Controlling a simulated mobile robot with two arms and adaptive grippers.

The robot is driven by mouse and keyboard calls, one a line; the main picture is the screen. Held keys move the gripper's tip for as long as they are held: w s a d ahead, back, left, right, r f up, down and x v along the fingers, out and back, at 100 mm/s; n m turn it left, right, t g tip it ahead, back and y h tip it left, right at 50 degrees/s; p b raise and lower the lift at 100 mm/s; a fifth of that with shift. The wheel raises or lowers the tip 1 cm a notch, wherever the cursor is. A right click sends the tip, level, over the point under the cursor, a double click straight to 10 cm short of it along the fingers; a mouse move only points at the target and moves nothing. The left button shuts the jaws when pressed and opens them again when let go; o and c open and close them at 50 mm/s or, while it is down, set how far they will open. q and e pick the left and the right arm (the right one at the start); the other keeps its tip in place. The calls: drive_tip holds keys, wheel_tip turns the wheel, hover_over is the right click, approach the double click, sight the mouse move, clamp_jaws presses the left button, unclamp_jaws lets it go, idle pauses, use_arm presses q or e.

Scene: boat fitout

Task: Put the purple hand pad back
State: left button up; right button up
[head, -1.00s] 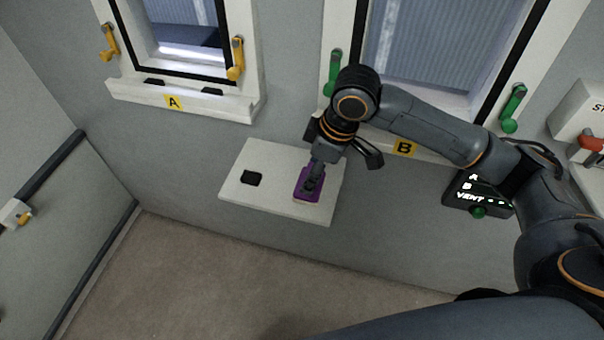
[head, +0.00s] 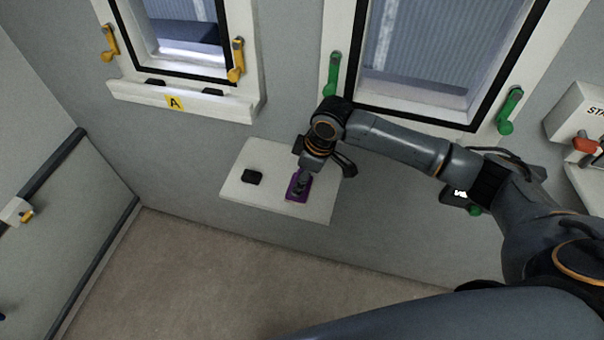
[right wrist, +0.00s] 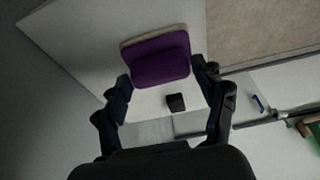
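The purple hand pad (head: 298,187) is at the right half of the white wall shelf (head: 262,202), under my right gripper (head: 304,176). In the right wrist view the pad (right wrist: 160,60) shows a purple top and a pale edge. It sits between the two fingertips of my right gripper (right wrist: 160,80), which appear to touch its sides. I cannot tell whether its underside touches the shelf or is slightly above it. My left gripper is not in view.
A small black block (head: 251,177) is on the shelf, left of the pad. Window A (head: 185,40) with yellow handles is at upper left; a window with green handles (head: 510,110) is at right. A dark panel (head: 458,196) is partly hidden by my arm. The floor (head: 230,270) is clear.

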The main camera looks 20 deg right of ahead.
drive_tip(key=shift+o, duration=0.8)
drive_tip(key=shift+r, duration=0.3)
drive_tip(key=s+d+b, duration=0.3)
drive_tip(key=s+d, duration=0.4)
drive_tip(key=d, duration=0.3)
drive_tip(key=shift+r+b, duration=0.3)
